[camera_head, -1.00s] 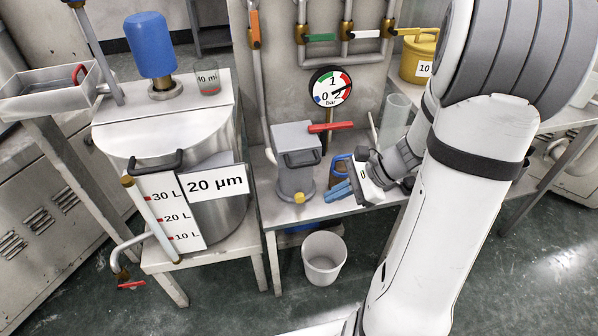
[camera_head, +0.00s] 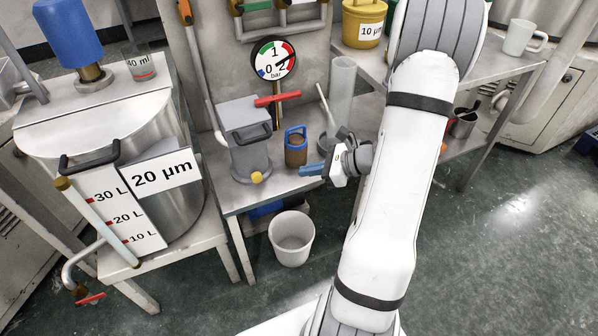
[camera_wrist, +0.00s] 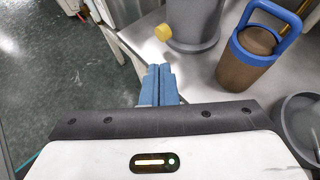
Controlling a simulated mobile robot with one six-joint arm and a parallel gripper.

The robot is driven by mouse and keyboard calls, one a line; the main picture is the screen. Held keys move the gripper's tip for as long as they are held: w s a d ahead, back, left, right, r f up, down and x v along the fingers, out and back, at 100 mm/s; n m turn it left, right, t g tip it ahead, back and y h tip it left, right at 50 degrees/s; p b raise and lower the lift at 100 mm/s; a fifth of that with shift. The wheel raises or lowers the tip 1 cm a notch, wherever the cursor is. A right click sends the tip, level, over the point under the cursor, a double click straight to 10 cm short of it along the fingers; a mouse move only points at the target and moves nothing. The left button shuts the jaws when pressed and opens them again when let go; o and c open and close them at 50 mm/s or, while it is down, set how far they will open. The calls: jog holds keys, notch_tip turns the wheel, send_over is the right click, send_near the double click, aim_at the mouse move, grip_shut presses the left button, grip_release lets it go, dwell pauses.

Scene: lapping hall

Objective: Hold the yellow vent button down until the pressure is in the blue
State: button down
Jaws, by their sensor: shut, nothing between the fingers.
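The yellow vent button (camera_head: 257,177) sits low on the front of a grey pot with a lid (camera_head: 246,135). It also shows in the wrist view (camera_wrist: 163,32). My gripper (camera_head: 311,170) is to the right of the button, with its blue fingers shut and empty. In the wrist view the fingertips (camera_wrist: 159,72) point toward the button, with a clear gap between. The round pressure gauge (camera_head: 273,60) stands behind the pot, with blue at left, green at top and red at right. Its black needle points up and right, toward the red side.
A brown jar with a blue handle (camera_head: 296,147) stands right of the pot, close to my gripper. A red lever (camera_head: 278,99) sticks out above the pot. A grey bowl (camera_wrist: 300,125) is at right in the wrist view. A white bucket (camera_head: 291,240) stands on the floor.

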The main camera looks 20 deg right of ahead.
aim_at(262, 179)
jog(key=b+x, duration=0.2)
jog(key=x, duration=0.9)
jog(key=shift+w+a+f, duration=0.2)
jog(key=shift+w+a, duration=0.1)
